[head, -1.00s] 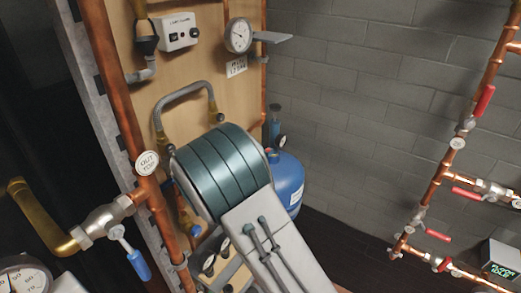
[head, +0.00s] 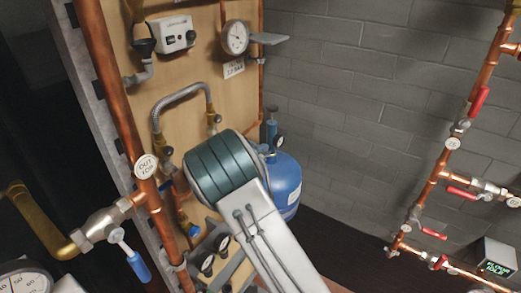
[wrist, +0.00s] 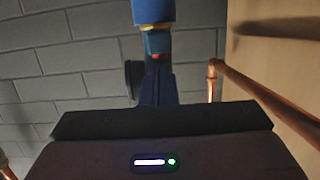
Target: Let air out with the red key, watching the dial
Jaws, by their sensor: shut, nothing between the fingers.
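The round white dial (head: 236,38) hangs at the top right of the wooden board in the head view, with a dark needle. I cannot make out its reading. No red key is clearly visible; a tiny red spot (wrist: 155,57) shows below a blue and yellow-ringed fitting (wrist: 153,14) in the wrist view. My gripper (wrist: 155,78) shows there as a dark narrow shape, shut and empty, in line with that fitting. Whether they touch I cannot tell. In the head view my wrist hides the gripper's tips, close to the board's right edge.
A blue tank (head: 286,182) stands behind my wrist, with a blue fitting (head: 272,126) and small gauge (head: 280,142) above. A braided hose (head: 180,95) loops on the board. Copper pipes with red levers (head: 463,193) line the right. The grey brick wall between is clear.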

